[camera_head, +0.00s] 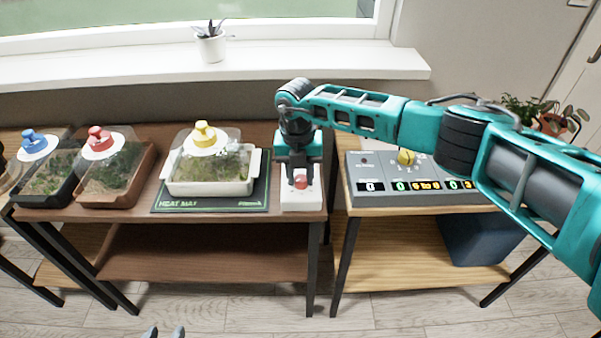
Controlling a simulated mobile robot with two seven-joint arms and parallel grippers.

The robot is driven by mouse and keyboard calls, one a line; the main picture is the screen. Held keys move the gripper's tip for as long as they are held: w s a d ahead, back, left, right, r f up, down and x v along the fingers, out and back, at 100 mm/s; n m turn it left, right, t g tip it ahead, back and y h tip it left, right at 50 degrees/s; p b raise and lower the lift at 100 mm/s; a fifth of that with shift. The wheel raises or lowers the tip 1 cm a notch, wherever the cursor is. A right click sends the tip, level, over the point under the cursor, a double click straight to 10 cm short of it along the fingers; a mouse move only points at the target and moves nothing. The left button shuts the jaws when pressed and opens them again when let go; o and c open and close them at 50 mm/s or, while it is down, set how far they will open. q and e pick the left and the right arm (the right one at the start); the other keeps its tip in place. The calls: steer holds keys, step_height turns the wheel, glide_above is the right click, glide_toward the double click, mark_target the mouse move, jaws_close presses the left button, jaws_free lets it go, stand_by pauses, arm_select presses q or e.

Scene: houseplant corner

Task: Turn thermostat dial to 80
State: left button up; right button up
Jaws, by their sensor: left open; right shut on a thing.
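A white box (301,203) with a red part (300,182) on its upper side stands at the right end of the dark wood table, beside the heat mat. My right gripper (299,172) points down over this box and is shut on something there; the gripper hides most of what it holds. A grey console (365,173) with a yellow knob (406,157) and lit number displays stands on the lighter table to the right. I cannot tell which of the two is the thermostat. My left gripper (164,332) shows only its tips at the bottom edge, open and away from everything.
A clear-covered white tray (252,172) with a yellow knob sits on the black heat mat (205,209). Two more covered trays, with red (99,138) and blue (34,140) knobs, stand left. My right arm crosses above the grey console. A dark blue bin (480,242) stands below.

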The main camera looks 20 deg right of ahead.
mark_target(298, 178)
steer(key=o, duration=1)
steer(key=shift+o, duration=0.2)
step_height(298, 178, up, 13)
steer(key=shift+a+p, duration=0.25)
steer(key=shift+p, duration=0.2)
steer(key=shift+w+f, duration=0.1)
